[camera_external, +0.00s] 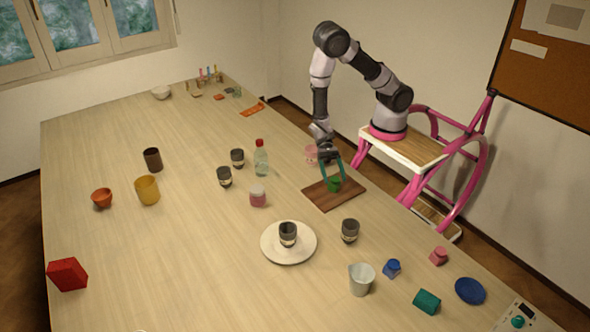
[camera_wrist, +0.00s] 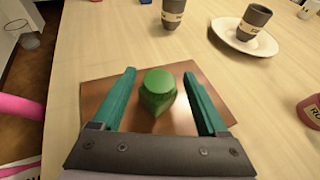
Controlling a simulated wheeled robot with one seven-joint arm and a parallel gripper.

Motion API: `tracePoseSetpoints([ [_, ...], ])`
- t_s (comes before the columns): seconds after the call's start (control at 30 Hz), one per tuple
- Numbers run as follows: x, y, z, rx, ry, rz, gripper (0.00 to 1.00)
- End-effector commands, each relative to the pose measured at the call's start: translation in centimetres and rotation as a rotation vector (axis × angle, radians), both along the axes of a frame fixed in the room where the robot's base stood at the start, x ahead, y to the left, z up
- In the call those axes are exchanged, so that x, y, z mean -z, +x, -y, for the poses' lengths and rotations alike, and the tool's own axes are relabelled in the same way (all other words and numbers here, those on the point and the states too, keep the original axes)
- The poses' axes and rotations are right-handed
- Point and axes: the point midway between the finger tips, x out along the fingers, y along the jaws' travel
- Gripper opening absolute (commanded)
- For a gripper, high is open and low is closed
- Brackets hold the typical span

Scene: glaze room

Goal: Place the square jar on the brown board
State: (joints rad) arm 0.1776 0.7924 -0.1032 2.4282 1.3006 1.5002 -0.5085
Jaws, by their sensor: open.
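The green square jar (camera_external: 334,185) has an angular body and a round lid. It stands upright on the brown board (camera_external: 318,203), near the middle. The wrist view shows the jar (camera_wrist: 157,92) on the board (camera_wrist: 97,92) from above. My gripper (camera_external: 333,176) is over the board with its teal fingers on either side of the jar. In the wrist view the fingers of my gripper (camera_wrist: 159,73) are spread, with a gap between each finger and the jar. The jar's base is partly hidden under its lid in that view.
The table's right edge runs close beside the board.

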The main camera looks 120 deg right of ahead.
Motion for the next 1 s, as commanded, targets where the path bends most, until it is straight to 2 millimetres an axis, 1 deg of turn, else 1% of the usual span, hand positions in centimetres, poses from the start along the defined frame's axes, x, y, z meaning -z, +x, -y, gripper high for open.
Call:
tracePoseSetpoints([
  [0.03,-0.5,-0.4,1.2,0.006,-0.001,0.0,0.76],
  [0.1,-1.1,-0.9,2.5,0.007,0.0,0.001,0.76],
  [0.3,-2.4,-2.1,5.3,0.004,-0.001,0.001,0.76],
  [0.5,-2.9,-2.7,6.4,0.001,0.0,0.0,0.76],
  [0.57,-2.9,-2.7,6.4,-0.001,0.0,0.0,0.76],
  [0.67,-3.7,-2.8,6.1,-0.027,-0.01,0.015,0.76],
  [0.77,-5.9,-3.2,5.2,-0.106,-0.046,0.065,0.76],
  [0.83,-8.2,-3.9,4.3,-0.195,-0.092,0.117,0.76],
  [0.9,-10.7,-4.9,3.4,-0.298,-0.155,0.179,0.76],
  [1.0,-13.8,-6.7,2.5,-0.442,-0.262,0.269,0.76],
])
